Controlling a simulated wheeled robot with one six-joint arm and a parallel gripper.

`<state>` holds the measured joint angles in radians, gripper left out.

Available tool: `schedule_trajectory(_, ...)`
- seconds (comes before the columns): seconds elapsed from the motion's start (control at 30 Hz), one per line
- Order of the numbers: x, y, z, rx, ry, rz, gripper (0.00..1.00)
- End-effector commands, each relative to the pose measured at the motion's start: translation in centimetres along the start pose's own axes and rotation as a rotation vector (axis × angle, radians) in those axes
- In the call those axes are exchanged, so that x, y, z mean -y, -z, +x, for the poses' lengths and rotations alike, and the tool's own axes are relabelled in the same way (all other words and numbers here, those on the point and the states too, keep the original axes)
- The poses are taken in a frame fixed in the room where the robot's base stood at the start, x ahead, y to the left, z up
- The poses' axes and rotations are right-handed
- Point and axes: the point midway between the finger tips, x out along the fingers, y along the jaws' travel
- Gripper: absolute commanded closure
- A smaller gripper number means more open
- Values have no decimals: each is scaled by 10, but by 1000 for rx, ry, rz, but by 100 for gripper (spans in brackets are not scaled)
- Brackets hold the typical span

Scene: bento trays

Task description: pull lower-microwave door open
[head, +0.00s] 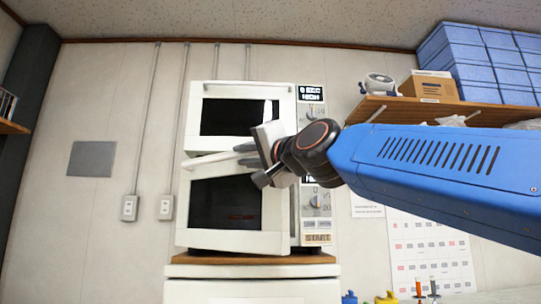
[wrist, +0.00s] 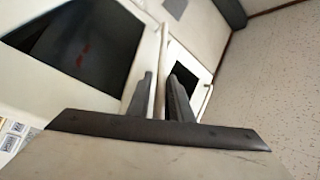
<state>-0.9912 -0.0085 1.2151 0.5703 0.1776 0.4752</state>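The lower microwave is white, and its door (head: 277,215) has a dark window. The door looks slightly ajar, with a narrow gap along its right edge. Its pale bar handle (head: 212,160) runs along the top of the door. My gripper (head: 250,158) is at the right part of that handle. In the wrist view, the two dark fingers of my gripper (wrist: 163,88) stand close on both sides of the thin pale handle (wrist: 160,70) and look shut on it. The lower door's dark window (wrist: 85,45) shows at left there. The fingertips are partly hidden in the head view.
The upper microwave (head: 195,110) is stacked directly above, its door shut. Both stand on a wooden board (head: 250,259) over a white cabinet (head: 250,290). A shelf with a cardboard box (head: 428,87) and blue bins (head: 485,60) is at right.

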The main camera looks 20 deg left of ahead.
Motion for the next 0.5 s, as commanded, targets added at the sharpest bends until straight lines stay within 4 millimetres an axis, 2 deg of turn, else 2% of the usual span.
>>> schedule_trajectory(0.5, 1, 1, -80, -2, 1, 0, 81)
